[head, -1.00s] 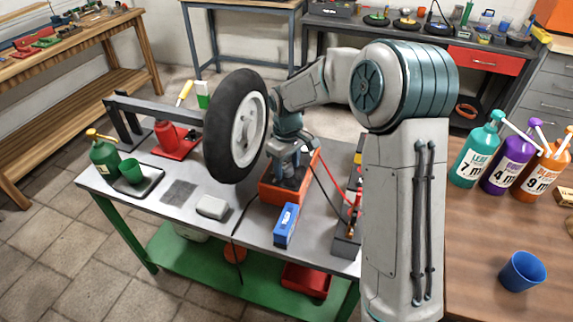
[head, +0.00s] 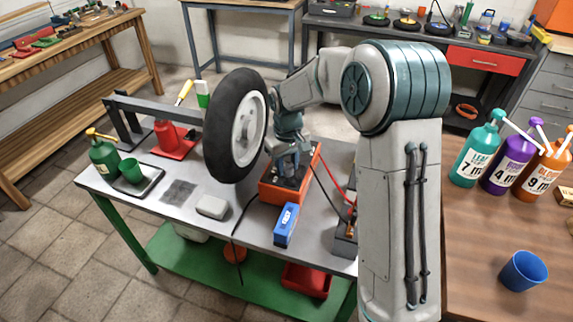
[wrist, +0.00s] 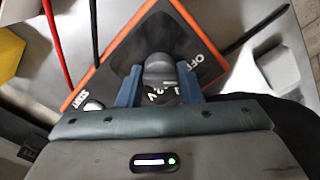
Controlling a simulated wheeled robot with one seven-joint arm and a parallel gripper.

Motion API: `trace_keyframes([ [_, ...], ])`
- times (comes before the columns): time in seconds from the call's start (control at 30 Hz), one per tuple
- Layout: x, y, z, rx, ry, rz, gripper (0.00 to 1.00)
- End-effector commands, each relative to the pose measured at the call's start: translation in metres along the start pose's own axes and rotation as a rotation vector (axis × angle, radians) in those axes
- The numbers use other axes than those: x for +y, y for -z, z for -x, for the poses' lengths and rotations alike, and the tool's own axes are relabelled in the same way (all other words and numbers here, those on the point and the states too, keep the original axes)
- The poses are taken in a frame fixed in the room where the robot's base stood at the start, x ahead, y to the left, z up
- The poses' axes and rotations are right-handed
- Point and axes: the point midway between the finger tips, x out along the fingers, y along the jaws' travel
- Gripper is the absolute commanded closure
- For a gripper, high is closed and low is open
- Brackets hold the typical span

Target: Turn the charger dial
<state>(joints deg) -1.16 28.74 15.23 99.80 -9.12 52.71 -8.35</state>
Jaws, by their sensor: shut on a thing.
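The charger (head: 275,192) is an orange box with a dark top panel on the grey workbench. It also fills the upper middle of the wrist view (wrist: 112,62). Its dial (wrist: 159,70) is a dark round knob, with the labels OFF, START and partly covered numbers around it. My gripper (wrist: 160,84) points down at the panel, and its two blue-grey fingers are shut on the dial, one on each side. In the head view my gripper (head: 288,180) is over the charger, and the dial is hidden by it. The dial's exact setting cannot be read.
A large wheel (head: 236,125) stands just left of my wrist. A blue box (head: 286,225) lies in front of the charger. Red and black cables run to a battery (head: 345,240) at the right. A grey block (head: 212,206) lies left.

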Motion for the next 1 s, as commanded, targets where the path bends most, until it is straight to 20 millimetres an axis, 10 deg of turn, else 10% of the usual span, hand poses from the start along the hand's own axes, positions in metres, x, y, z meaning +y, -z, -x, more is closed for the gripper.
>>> trace_keyframes([
  [1.0,0.0005,0.0011,0.0017,0.005,-0.001,-0.729,0.91],
])
